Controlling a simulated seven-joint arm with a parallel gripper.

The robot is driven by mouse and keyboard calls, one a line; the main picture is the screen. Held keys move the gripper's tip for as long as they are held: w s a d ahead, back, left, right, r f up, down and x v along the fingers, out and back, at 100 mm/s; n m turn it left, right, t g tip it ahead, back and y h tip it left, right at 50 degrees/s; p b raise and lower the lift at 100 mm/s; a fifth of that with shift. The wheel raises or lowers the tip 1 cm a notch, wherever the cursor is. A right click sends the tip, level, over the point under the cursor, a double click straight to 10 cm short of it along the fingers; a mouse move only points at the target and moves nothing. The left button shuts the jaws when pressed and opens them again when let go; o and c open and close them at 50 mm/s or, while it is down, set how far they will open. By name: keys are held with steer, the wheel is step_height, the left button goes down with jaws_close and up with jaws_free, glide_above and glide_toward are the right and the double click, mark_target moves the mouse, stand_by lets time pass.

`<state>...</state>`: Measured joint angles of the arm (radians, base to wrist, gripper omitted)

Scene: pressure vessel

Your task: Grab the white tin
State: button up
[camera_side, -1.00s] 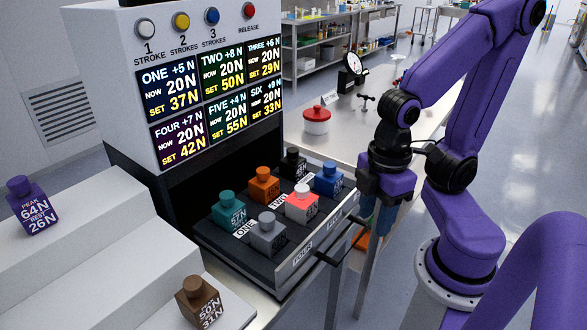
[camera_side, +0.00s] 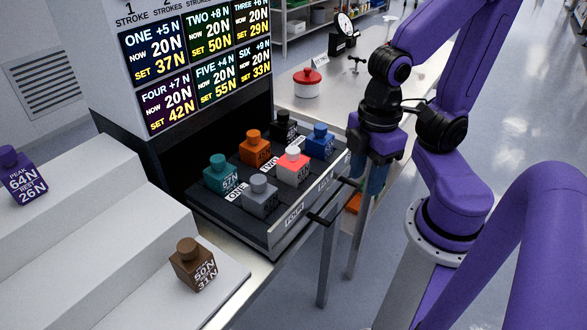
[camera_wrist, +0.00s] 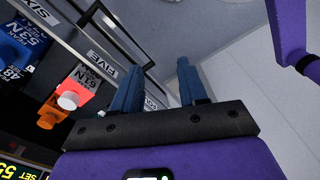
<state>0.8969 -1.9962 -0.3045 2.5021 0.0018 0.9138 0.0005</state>
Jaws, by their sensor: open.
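No plain all-white tin shows. In the side view, a white pot with a red lid (camera_side: 307,84) stands on the back bench. My gripper (camera_side: 373,186) points down just right of the drawer's front, apart from every tin. In the wrist view its two blue fingers (camera_wrist: 158,72) are spread with nothing between them.
The drawer (camera_side: 232,219) holds grey, teal, orange, black and blue tins. Its front handle (camera_side: 322,218) sticks out near my gripper. A brown tin (camera_side: 193,266) and a purple tin (camera_side: 22,178) stand on white steps. A dial gauge (camera_side: 344,27) stands on the bench.

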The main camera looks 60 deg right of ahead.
stand_by(0.3)
steer(key=o, duration=0.4)
steer(key=n+t+h, duration=0.9)
steer(key=n+h, duration=0.1)
steer(key=n, duration=0.4)
glide_toward(293, 152)
steer(key=x, duration=1.2)
steer(key=shift+w+d+f, duration=0.1)
steer(key=shift+w+d, duration=0.1)
steer(key=shift+d, duration=0.1)
